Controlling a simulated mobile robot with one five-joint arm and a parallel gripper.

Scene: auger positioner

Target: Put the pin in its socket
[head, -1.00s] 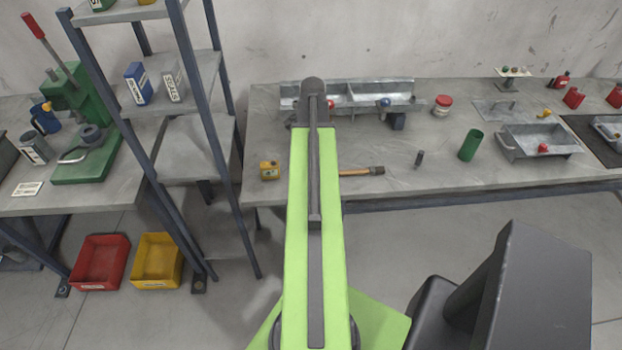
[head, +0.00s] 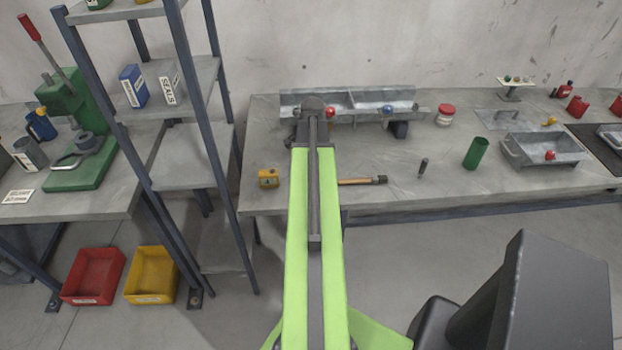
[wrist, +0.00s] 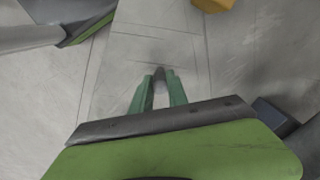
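My gripper shows in the wrist view as two green fingers (wrist: 160,82), close together. A flat grey plate with a raised part (head: 500,118) lies further right. I cannot make out the socket for certain.
The bench (head: 380,205) holds a divided metal trough (head: 350,92), a yellow tin (head: 268,178), a hammer-like tool (head: 362,181), a green cylinder (head: 475,153) and a metal tray (head: 518,160). A shelf rack (head: 185,170) stands left. Red (head: 94,277) and yellow (head: 151,275) bins are on the floor.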

